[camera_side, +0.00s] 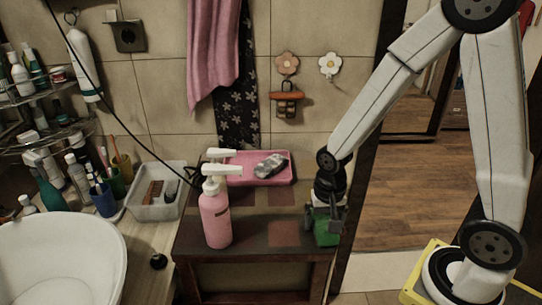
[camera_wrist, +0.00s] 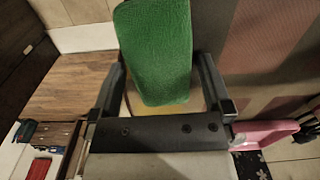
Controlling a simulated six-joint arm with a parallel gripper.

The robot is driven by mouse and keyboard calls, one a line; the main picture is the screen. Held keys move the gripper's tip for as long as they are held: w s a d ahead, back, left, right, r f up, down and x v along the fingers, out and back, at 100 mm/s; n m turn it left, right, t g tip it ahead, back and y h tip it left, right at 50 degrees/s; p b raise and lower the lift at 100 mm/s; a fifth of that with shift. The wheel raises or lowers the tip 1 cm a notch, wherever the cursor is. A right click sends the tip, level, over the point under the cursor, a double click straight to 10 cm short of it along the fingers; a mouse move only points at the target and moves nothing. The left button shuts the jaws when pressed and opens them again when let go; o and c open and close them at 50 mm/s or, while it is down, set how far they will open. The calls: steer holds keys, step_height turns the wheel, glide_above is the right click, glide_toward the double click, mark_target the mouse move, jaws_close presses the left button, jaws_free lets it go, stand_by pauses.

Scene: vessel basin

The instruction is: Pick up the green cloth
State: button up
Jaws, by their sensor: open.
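The green cloth (camera_side: 327,237) sits at the right end of the dark-topped table, just below my gripper (camera_side: 325,217). In the wrist view the cloth (camera_wrist: 156,45) is a rounded, textured green rectangle with a yellowish patch at its near end. My gripper (camera_wrist: 161,80) is open there, with one dark finger on each side of the cloth. A gap shows between the fingers and the cloth's near part. Whether either finger touches the cloth further along is hard to tell.
A pink pump bottle (camera_side: 215,218) stands on the table left of my gripper. A pink tray (camera_side: 280,175) with a grey item (camera_side: 270,166) lies behind it. A white basin (camera_side: 65,255) and clear bin (camera_side: 157,188) are further left. The tabletop between bottle and cloth is clear.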

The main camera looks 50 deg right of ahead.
mark_target(325, 219)
steer(key=c, duration=1.1)
steer(key=shift+o, duration=0.2)
steer(key=shift+r, duration=0.1)
steer(key=shift+r, duration=4.9)
